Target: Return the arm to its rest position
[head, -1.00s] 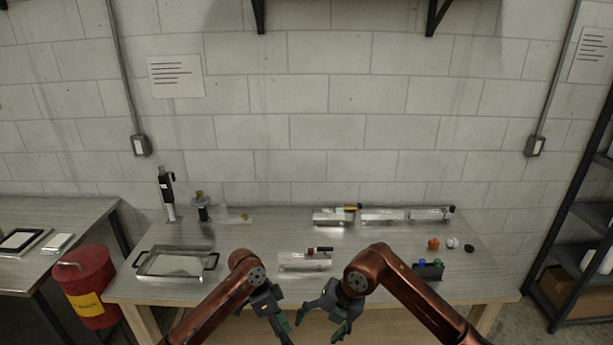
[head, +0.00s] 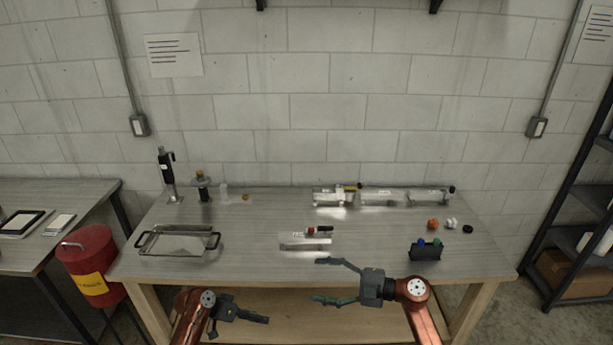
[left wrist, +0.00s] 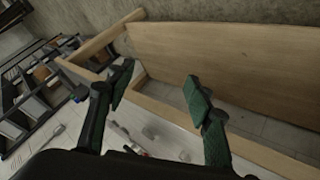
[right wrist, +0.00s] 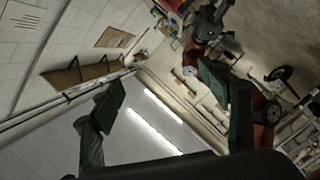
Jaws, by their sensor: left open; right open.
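My left gripper (head: 240,323) is low in front of the workbench (head: 240,265), left of the middle, with its fingers pointing right. It is open and empty; its green-padded fingers stand apart in the left wrist view (left wrist: 158,88). My right gripper (head: 336,282) is at the bench's front edge, right of the middle, with its fingers spread and pointing left. It is open and empty, and its fingers also stand apart in the right wrist view (right wrist: 165,90). The two grippers are apart from each other.
On the bench stand a handled metal tray (head: 147,254), an aluminium block (head: 305,246) with a red-and-black item, a dark holder (head: 425,253) with blue and green tops, and aluminium pieces (head: 382,197) at the back. A red bin (head: 88,262) is left. A dark shelf (head: 590,205) is right.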

